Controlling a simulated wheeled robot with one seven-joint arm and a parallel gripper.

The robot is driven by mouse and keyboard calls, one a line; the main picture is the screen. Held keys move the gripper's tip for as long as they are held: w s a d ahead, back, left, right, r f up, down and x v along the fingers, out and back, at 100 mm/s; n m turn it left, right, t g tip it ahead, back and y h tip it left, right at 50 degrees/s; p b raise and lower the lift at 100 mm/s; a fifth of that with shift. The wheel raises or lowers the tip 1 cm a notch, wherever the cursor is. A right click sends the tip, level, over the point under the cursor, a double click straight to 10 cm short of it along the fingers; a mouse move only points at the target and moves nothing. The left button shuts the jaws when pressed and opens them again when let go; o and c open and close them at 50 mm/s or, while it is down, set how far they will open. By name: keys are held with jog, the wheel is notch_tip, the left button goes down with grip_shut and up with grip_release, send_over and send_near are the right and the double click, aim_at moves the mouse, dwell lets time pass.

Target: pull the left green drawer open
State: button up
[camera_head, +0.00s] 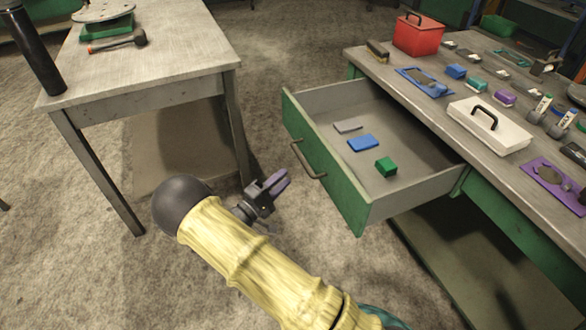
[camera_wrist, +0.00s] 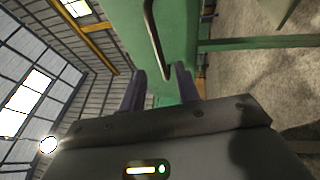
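The green drawer (camera_head: 330,172) stands pulled well out of the workbench in the head view. Its dark bar handle (camera_head: 307,160) is on the green front. My gripper (camera_head: 284,178) is just left of the handle, with a small gap showing between fingertips and bar. In the wrist view, the two fingers of my gripper (camera_wrist: 160,72) are apart, with the green drawer front (camera_wrist: 178,40) behind them. The handle (camera_wrist: 154,42) runs up from near the fingertips there. Nothing is seen held. The drawer holds a grey flat piece (camera_head: 347,127), a blue block (camera_head: 363,143) and a green block (camera_head: 386,167).
The workbench top (camera_head: 455,95) carries a red box (camera_head: 418,36), a white box with a handle (camera_head: 490,124), a purple tray (camera_head: 556,184) and several small items. A grey table (camera_head: 150,70) stands at left. Bare floor (camera_head: 270,60) lies between them.

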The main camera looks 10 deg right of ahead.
jog(key=v, duration=0.8)
jog(key=shift+w, duration=0.1)
jog(key=w+d+r+m+g+y, duration=0.2)
jog(key=w+d+r+m+y, duration=0.45)
jog(key=y, duration=0.65)
jog(key=s+d+r+m+g+y, duration=0.1)
jog(key=s+d+r+g, duration=0.2)
jog(key=s, duration=0.5)
jog(key=s+d+g+y, duration=0.15)
jog(key=s+d, duration=0.25)
jog(key=s, duration=0.4)
jog(key=s+d+r+m+g, duration=0.1)
jog(key=s+d+r+g, duration=0.2)
jog(key=s, duration=0.4)
notch_tip(320, 180, up, 24)
jog(key=p, duration=2.5)
jog(key=shift+d, duration=0.3)
